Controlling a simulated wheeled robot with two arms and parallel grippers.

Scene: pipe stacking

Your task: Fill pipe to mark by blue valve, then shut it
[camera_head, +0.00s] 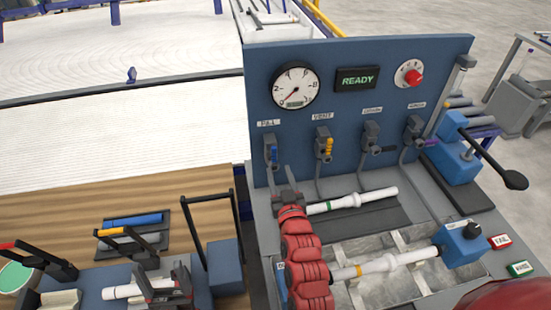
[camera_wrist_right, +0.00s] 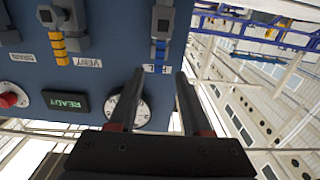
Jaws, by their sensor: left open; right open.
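My left gripper (camera_head: 162,278) appears open at lower left, away from the panel.
The display (camera_head: 357,79) reads READY. Another white pipe (camera_head: 352,201) with a green band lies before the panel. Red and green buttons (camera_head: 501,242) sit at right. Clamps and a tray are at left.

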